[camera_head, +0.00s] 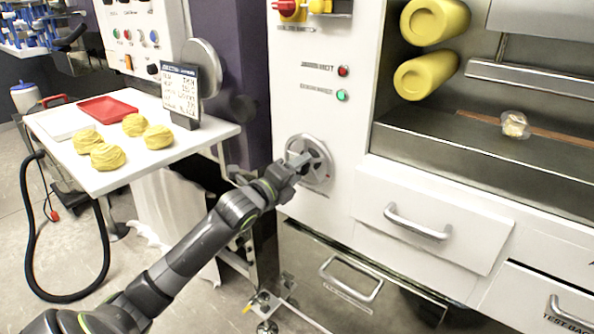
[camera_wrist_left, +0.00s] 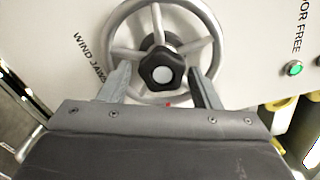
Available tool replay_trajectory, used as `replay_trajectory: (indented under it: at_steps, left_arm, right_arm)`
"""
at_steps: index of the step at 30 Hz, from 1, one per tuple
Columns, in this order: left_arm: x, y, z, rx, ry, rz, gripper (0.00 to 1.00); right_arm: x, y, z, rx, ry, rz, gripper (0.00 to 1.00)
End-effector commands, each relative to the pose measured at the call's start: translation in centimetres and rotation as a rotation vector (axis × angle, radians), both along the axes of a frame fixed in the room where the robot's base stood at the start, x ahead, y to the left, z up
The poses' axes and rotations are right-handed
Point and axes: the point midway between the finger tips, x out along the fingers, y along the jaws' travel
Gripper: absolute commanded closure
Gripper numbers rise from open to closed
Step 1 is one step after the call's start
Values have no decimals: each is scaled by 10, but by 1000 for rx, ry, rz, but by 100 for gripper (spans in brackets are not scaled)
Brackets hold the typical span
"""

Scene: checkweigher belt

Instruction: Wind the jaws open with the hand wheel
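The grey hand wheel (camera_head: 323,177) is on the white front panel, below the red and green lights. In the left wrist view the wheel rim (camera_wrist_left: 113,27) has spokes and a black lobed knob (camera_wrist_left: 161,71) at the hub, beside the lettering "WIND JAWS". My left gripper (camera_head: 303,162) is at the wheel, its fingers open on either side of the knob, with gaps visible. I cannot tell whether the fingers reach between the spokes. A horizontal metal bar (camera_head: 530,80) spans the opening at right; whether it is a jaw is unclear. My right gripper is out of view.
Yellow rolls (camera_head: 427,75) and a small clear-wrapped item (camera_head: 515,125) are in the machine bay. Drawers with handles (camera_head: 417,222) project below it. At left, a white table (camera_head: 215,131) holds yellow pasta nests (camera_head: 108,157), a red tray (camera_head: 106,109) and a dark sign (camera_head: 181,92).

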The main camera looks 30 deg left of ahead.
Motion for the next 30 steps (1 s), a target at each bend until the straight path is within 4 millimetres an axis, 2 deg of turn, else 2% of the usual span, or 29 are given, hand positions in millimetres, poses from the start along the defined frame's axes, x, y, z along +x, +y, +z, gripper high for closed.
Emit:
replay_trajectory:
  at_steps: [10,14,30]
  left_arm:
    - [-1,0,2,2,-3,0,37]
    - [-10,1,2,5,-3,0,37]
    - [-98,8,2,7,1,1,37]
  right_arm:
    - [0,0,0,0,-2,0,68]
    - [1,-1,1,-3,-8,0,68]
    - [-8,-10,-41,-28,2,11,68]
